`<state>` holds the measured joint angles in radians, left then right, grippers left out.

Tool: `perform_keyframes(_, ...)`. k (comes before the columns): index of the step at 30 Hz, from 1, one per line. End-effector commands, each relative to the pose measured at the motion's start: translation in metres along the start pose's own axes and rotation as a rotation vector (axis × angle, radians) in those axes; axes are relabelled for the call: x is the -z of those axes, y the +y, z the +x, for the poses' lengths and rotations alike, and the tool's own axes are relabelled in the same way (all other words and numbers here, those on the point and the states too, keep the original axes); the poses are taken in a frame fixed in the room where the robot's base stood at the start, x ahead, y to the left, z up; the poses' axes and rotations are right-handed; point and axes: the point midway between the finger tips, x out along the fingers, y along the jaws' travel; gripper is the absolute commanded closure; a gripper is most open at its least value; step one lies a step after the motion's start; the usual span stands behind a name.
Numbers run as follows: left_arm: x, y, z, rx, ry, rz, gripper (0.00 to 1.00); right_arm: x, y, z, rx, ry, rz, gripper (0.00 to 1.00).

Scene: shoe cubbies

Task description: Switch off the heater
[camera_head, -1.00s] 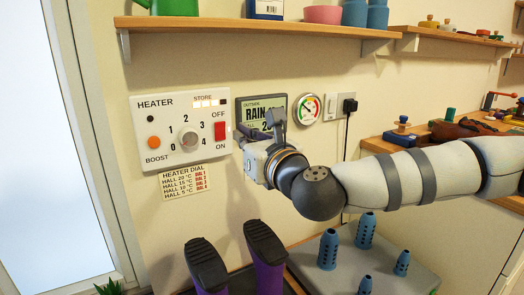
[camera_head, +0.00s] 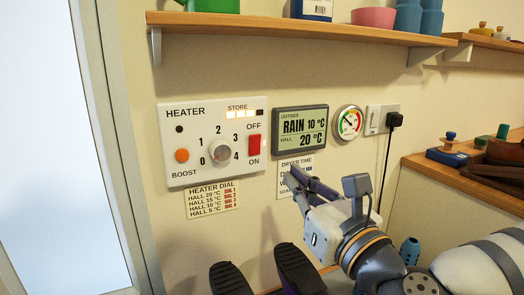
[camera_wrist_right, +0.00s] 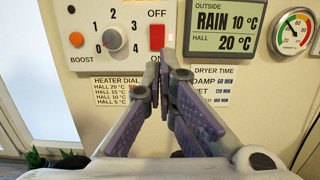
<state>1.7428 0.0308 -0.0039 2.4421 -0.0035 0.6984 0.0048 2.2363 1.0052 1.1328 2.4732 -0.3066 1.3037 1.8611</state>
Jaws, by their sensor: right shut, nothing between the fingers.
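The white heater panel (camera_head: 170,152) is on the wall at left in the head view. It has a grey-white dial (camera_head: 220,152) numbered 0 to 4 and a red rocker switch (camera_head: 254,146) between OFF above and ON below. Which side of the rocker is pressed is hard to tell. The dial and red switch also show in the wrist view, where the switch (camera_wrist_right: 157,37) is just above the fingertips. My right gripper (camera_head: 296,172) is shut and empty, below and right of the switch, in front of the wall notices. My left gripper is out of view.
An orange boost button (camera_head: 182,155) and a small dark lamp are on the panel. A weather display (camera_head: 300,120), a round gauge (camera_head: 348,122) and a plugged-in cable are to the right. A shelf (camera_head: 300,30) runs above; boots (camera_head: 230,279) stand below.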

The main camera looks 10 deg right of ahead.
Motion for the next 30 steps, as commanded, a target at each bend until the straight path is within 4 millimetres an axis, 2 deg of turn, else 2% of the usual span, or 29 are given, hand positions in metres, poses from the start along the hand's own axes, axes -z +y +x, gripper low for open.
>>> perform_keyframes(8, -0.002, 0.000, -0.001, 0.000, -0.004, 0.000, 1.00, -0.002, 0.000, -0.001, 0.000, -0.006, 0.000, 1.00)
perform_keyframes(11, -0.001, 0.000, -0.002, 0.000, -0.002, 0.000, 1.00, -0.002, 0.000, 0.007, 0.000, -0.007, -0.002, 1.00)
perform_keyframes(24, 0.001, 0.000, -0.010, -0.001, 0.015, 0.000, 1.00, -0.003, 0.000, 0.099, 0.001, -0.007, -0.002, 1.00)
perform_keyframes(30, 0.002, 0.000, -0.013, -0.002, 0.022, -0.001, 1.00, -0.003, 0.001, 0.129, -0.001, -0.006, -0.001, 1.00)
